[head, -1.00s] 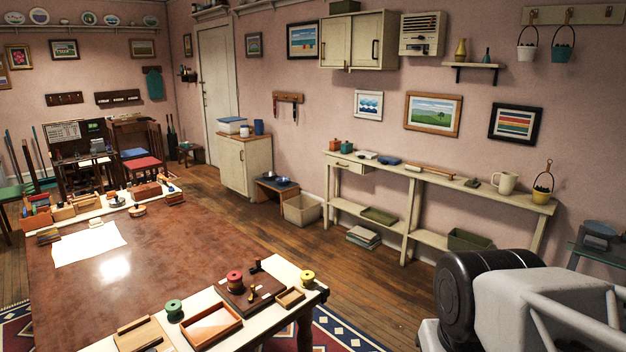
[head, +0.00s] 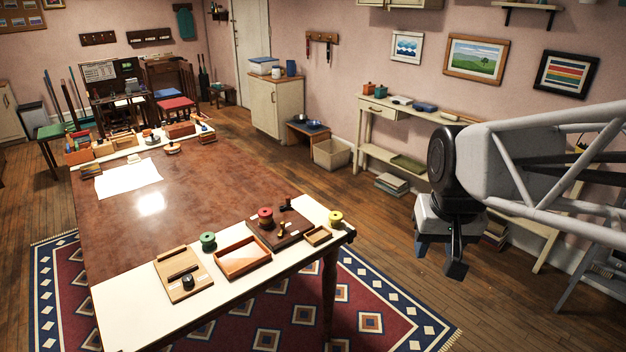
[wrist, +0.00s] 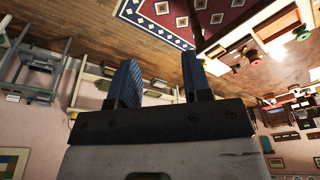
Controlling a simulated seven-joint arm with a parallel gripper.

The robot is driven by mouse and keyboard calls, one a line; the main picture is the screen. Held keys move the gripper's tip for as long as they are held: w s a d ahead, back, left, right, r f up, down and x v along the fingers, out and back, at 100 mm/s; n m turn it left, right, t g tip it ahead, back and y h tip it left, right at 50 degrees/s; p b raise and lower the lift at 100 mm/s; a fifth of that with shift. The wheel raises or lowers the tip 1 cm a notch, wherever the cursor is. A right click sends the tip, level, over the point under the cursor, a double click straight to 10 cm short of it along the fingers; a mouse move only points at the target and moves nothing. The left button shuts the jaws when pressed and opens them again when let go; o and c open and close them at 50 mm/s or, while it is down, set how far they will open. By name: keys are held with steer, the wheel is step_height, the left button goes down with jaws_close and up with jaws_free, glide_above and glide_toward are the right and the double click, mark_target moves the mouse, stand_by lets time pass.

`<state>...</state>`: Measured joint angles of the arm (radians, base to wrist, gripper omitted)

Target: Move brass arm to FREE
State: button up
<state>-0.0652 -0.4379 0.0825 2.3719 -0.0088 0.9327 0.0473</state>
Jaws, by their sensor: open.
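My gripper (head: 438,258) hangs in the air to the right of the table, over the floor. In the wrist view its two fingers (wrist: 163,82) are apart with nothing between them. A dark wooden board (head: 270,238) near the table's right corner carries a red spool (head: 265,217) and small brass-coloured parts (head: 282,231). A lighter wooden board (head: 178,285) at the near edge carries a dark bar and a black knob (head: 188,281). I cannot tell for sure which part is the brass arm, and no FREE lettering is readable. My gripper is well apart from both boards.
The table (head: 170,205) has a shallow wooden tray (head: 243,258), a green spool (head: 208,241), a yellow spool (head: 335,218) and a small tray (head: 318,236) near the boards. White paper (head: 128,178) lies farther back. A shelf table (head: 385,130) stands along the wall behind my arm.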

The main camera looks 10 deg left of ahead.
steer(key=w+a, duration=0.3)
steer(key=w, duration=0.5)
steer(key=w+a, duration=0.4)
steer(key=w, duration=0.3)
steer(key=n+g, duration=0.2)
glide_above(283, 222)
steer(key=f, duration=2.4)
steer(key=shift+s+d+f, duration=0.1)
steer(key=shift+s+d, duration=0.1)
steer(key=shift+s, duration=0.05)
steer(key=shift+w+a+f, duration=0.15)
steer(key=shift+a+f, duration=0.15)
steer(key=shift+f, duration=3.9)
